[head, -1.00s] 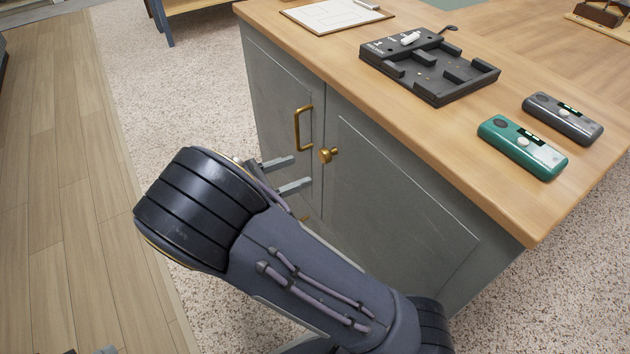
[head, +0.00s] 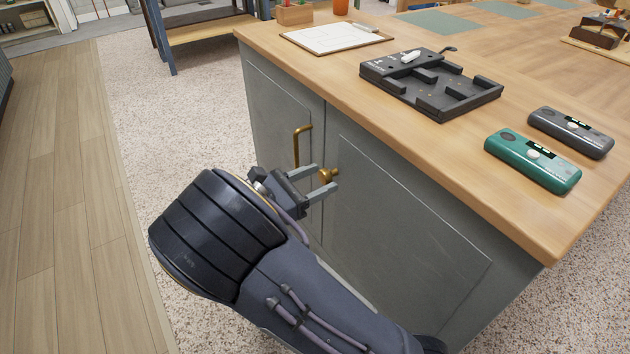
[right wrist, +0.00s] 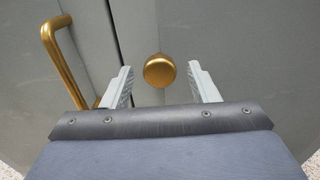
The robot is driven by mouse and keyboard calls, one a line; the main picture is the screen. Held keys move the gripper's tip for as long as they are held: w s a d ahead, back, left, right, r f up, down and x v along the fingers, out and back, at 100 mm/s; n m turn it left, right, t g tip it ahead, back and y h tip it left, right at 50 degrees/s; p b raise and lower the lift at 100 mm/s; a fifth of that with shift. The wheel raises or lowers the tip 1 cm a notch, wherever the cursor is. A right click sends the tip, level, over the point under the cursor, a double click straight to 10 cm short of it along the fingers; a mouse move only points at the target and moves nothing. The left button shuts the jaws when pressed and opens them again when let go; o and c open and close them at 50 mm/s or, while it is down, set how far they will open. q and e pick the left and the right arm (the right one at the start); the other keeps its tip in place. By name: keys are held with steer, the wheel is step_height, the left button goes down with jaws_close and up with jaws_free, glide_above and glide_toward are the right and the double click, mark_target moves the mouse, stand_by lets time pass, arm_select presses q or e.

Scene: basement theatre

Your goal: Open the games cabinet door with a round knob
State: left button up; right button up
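The grey cabinet has two doors under a wooden top. The right door (head: 400,215) carries a round brass knob (head: 328,174) near its left edge. The left door (head: 272,110) carries a brass bar handle (head: 297,146). Both doors look shut. My right gripper (head: 325,181) is open at the knob, its fingers reaching toward the door. In the right wrist view the knob (right wrist: 159,70) sits between and slightly beyond the fingertips, with a gap on both sides. The bar handle (right wrist: 62,65) is left of the fingers there. My left gripper is not in view.
On the wooden top (head: 470,185) lie a clipboard (head: 333,38), a black maze-like box (head: 430,83), a green device (head: 532,160) and a grey device (head: 571,132). Speckled carpet (head: 195,110) lies left of the cabinet, clear near it.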

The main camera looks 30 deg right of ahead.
steer(key=shift+a, duration=0.1)
jaws_close()
